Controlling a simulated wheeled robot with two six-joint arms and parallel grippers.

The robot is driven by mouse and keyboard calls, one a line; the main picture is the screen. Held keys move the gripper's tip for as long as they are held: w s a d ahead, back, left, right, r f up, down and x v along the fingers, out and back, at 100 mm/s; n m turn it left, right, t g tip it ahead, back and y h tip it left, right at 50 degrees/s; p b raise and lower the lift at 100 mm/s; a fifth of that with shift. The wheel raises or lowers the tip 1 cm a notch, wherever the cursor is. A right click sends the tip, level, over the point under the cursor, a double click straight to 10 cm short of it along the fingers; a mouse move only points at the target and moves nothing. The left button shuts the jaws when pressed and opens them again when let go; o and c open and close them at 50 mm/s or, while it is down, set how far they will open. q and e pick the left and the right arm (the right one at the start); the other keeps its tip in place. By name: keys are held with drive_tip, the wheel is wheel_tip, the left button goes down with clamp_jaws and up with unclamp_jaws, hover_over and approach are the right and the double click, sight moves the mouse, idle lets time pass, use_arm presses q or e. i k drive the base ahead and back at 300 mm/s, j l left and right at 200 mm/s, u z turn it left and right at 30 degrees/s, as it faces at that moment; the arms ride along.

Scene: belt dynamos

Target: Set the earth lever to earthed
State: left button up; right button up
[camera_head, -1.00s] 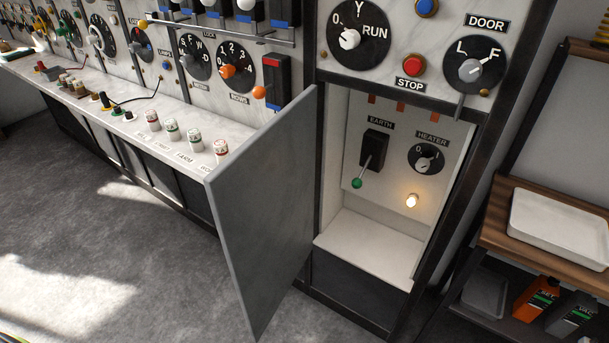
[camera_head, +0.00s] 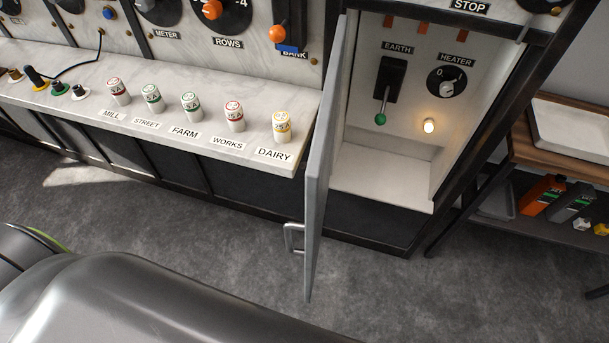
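The earth lever (camera_head: 383,104) is inside the open cubicle, on its back panel under the EARTH label (camera_head: 397,47). It has a black slotted housing (camera_head: 391,77) and a thin metal arm that points down, ending in a green knob (camera_head: 380,119). The cubicle's grey door (camera_head: 326,160) stands swung open toward me, seen nearly edge-on, with a metal handle (camera_head: 292,238) on its left face. Neither of my grippers is in view. A grey, rounded part of my own body fills the lower left.
A HEATER dial (camera_head: 446,81) and a glowing lamp (camera_head: 429,125) are right of the lever. Several labelled fuses, including DAIRY (camera_head: 282,128), stand on the marble ledge (camera_head: 205,148) left of the door. A wooden shelf (camera_head: 560,150) with a white tray is at right. The floor in front is clear.

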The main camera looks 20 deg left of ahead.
sight(379, 119)
drive_tip(key=j+z, duration=0.2)
drive_tip(key=j, duration=0.4)
drive_tip(key=k+j+z, duration=0.1)
drive_tip(key=j+z, duration=0.15)
drive_tip(key=j, duration=0.3)
drive_tip(key=i+l, duration=0.15)
drive_tip(key=i, duration=0.4)
drive_tip(key=i+l, duration=0.1)
drive_tip(key=l, duration=0.75)
drive_tip(key=l+u, duration=0.1)
drive_tip(key=l, duration=0.75)
drive_tip(key=i+l, duration=0.15)
drive_tip(key=l, duration=0.7)
